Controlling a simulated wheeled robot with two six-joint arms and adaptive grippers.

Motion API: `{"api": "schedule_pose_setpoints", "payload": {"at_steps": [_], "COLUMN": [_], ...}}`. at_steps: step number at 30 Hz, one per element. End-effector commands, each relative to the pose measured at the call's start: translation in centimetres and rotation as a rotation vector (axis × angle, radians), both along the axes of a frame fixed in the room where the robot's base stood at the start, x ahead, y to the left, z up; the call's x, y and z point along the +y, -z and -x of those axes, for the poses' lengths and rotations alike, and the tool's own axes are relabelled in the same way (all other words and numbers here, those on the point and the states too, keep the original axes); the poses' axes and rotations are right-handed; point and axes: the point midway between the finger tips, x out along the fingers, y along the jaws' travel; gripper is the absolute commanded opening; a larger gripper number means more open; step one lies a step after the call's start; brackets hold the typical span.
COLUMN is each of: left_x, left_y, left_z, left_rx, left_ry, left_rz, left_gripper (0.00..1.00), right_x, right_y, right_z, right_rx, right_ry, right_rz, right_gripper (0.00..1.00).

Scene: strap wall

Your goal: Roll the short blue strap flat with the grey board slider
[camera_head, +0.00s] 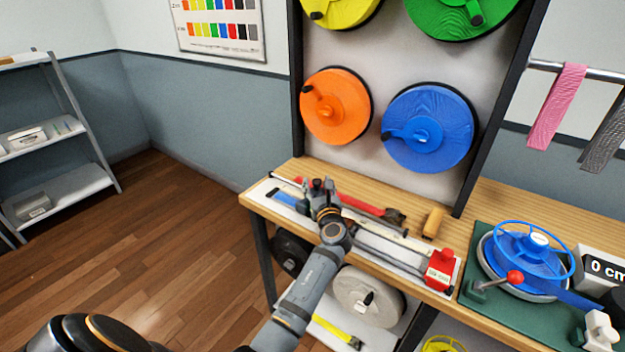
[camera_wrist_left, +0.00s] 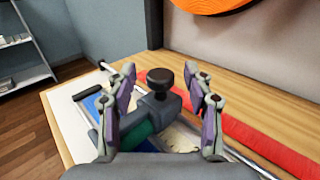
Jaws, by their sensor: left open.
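The short blue strap (camera_head: 288,200) lies on the white board (camera_head: 262,190) at the left end of the bench; part of it shows in the left wrist view (camera_wrist_left: 94,104). The grey board slider (camera_wrist_left: 172,104), with a black knob (camera_wrist_left: 160,78), sits on the board beside the strap's visible part. My left gripper (camera_head: 324,188) is over the slider. In the left wrist view its open fingers (camera_wrist_left: 166,105) stand on either side of the slider, with gaps visible. The slider is mostly hidden by the gripper in the head view. My right gripper is not in view.
A red strap (camera_head: 352,204) lies behind the board. A red block (camera_head: 439,268) stands at the board's right end. A wooden handle (camera_head: 433,222) lies behind it. A blue hand-wheel winder (camera_head: 528,250) stands on the right. Strap spools, including an orange one (camera_head: 336,106), hang above.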

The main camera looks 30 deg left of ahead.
Motion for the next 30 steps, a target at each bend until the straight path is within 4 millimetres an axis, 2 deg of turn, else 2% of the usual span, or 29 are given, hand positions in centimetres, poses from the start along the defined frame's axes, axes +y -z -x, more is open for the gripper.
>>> {"api": "schedule_pose_setpoints", "payload": {"at_steps": [8, 11, 20, 30], "left_x": [-0.09, -0.09, -0.08, -0.10], "left_y": [-0.03, -0.02, 0.00, -0.02], "left_z": [0.01, 0.01, 0.01, 0.01], "left_rx": [0.000, 0.000, 0.000, 0.001], "left_ry": [-0.001, -0.001, 0.000, 0.000], "left_rz": [0.000, 0.000, 0.000, 0.001], "left_gripper": [0.52, 0.41, 0.00, 0.00], "right_x": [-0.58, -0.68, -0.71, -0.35], "right_y": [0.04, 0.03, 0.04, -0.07], "right_z": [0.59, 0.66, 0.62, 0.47], "right_rx": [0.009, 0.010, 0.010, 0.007], "right_ry": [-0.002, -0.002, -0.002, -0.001], "right_rz": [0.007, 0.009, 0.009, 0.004], "right_gripper": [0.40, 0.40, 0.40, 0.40]}}
